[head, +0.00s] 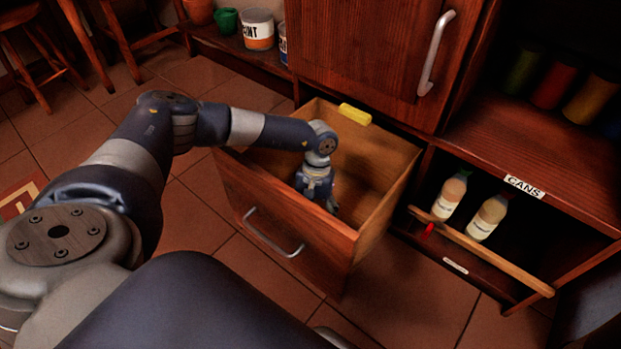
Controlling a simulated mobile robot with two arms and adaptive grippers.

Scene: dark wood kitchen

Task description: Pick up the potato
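My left arm reaches across from the left, and its gripper (322,200) points down inside an open wooden drawer (290,217). The fingers are small and dark here, and I cannot tell whether they are open or shut, or whether they hold anything. No potato can be made out; the drawer's front wall and my gripper hide part of its floor. My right gripper is not in view.
A yellow block-like thing (355,115) is at the drawer's back edge. Right of the drawer, two bottles (450,197) (488,217) stand on a low shelf behind a wooden rail (490,255). A cabinet door (365,60) is above the drawer. Stools (110,45) stand far left.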

